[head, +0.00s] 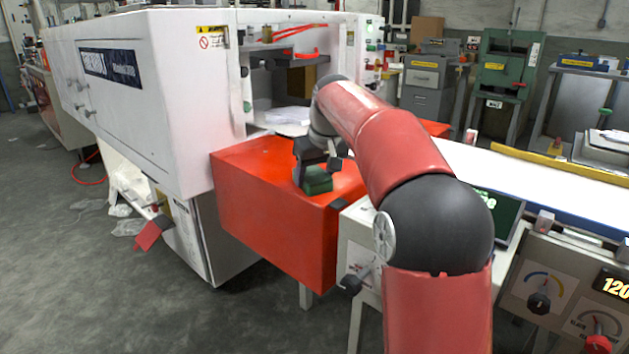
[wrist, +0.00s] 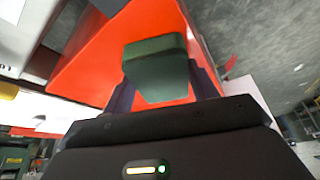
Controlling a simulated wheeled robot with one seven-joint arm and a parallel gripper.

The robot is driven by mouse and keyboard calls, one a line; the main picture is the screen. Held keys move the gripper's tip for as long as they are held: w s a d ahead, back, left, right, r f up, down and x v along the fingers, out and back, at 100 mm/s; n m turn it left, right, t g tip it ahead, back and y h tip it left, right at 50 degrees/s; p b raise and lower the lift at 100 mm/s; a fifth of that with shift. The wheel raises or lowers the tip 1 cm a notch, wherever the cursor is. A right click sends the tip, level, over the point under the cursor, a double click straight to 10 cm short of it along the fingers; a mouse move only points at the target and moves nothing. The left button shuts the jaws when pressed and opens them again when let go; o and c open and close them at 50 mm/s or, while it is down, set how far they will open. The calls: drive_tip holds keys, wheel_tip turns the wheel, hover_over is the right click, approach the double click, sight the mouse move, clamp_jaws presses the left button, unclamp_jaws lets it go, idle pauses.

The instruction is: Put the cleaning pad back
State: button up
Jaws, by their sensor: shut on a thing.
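The cleaning pad is a green block (head: 315,181), seen at my gripper's fingertips in the head view. In the wrist view the green pad (wrist: 158,66) sits between the two dark fingers. My gripper (head: 312,168) points down over the top of a red box-like surface (head: 262,165) and is shut on the pad. The pad is at or just above the red top; I cannot tell whether it touches. My arm hides part of the red surface's right side.
A large white machine (head: 165,100) with an open bay stands behind and left of the red box. A white conveyor bed (head: 540,180) and a control panel with dials (head: 565,300) are at the right. The grey floor (head: 90,270) at left is mostly clear.

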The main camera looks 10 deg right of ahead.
drive_tip(key=shift+f, duration=0.1)
drive_tip(key=o, duration=0.9)
drive_tip(key=shift+r, duration=0.45)
drive_tip(key=p+v, duration=0.2)
drive_tip(key=v, duration=0.9)
drive_tip(key=shift+s+d+r, duration=0.1)
drive_tip(key=shift+s+r, duration=0.1)
drive_tip(key=shift+s, duration=0.05)
